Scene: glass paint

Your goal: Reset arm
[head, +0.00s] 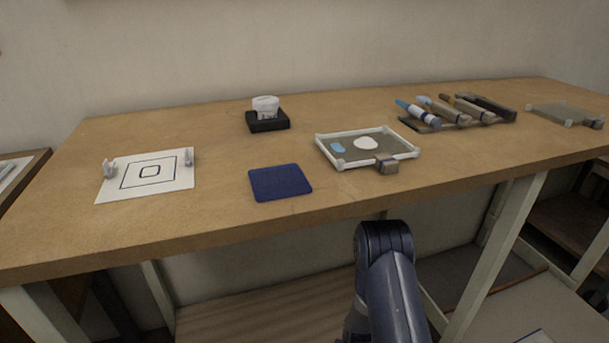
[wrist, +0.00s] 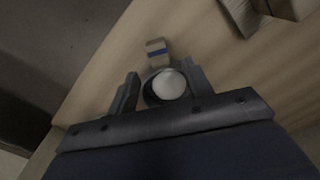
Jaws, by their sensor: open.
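My arm (head: 390,280) shows in the head view in front of the table's front edge, bent low; my gripper itself does not show there. In the wrist view my gripper (wrist: 163,85) is open, with its two dark fingers apart. A round white-faced thing (wrist: 169,84) with a dark rim appears between the fingers; I cannot tell what it is or whether it touches them. A small light block with a blue band (wrist: 157,50) shows just beyond it.
The wooden table (head: 225,215) holds a white sheet with clips (head: 112,188), a blue mat (head: 280,183), a black stand with a white piece (head: 268,121), a framed glass panel (head: 385,157), a rack of tools (head: 417,123) and another panel (head: 567,115). A lower shelf (head: 280,300) lies below.

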